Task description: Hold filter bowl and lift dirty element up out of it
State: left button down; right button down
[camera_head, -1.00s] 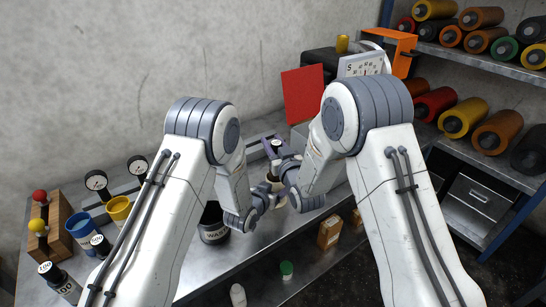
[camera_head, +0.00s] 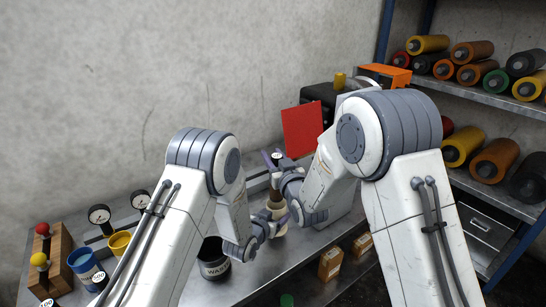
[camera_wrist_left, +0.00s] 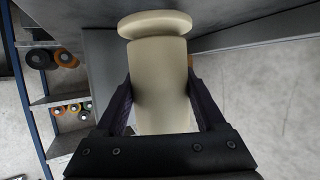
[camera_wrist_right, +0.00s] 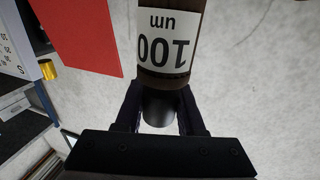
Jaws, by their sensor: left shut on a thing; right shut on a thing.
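The cream filter bowl (camera_head: 278,213) is between the fingers of my left gripper (camera_head: 268,228). In the left wrist view the bowl (camera_wrist_left: 160,85) fills the space between the fingers of this gripper (camera_wrist_left: 160,115), its wide flange at the top of the picture. The brown dirty element (camera_head: 276,195) stands upright above the bowl. My right gripper (camera_head: 278,165) is shut on its dark end. In the right wrist view the element (camera_wrist_right: 172,12) carries a white "100 um" label, just beyond the fingers (camera_wrist_right: 158,108). I cannot tell whether its lower end is still inside the bowl.
A black waste bin (camera_head: 214,262) stands left of the bowl on the metal bench. Small boxes (camera_head: 331,264) are at the right front. Gauges (camera_head: 100,214), a blue cup (camera_head: 85,265) and a yellow cup (camera_head: 119,243) are at left. A red panel (camera_head: 302,129) stands behind.

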pick_arm(q)
jog(key=shift+r, duration=0.1)
grip_release()
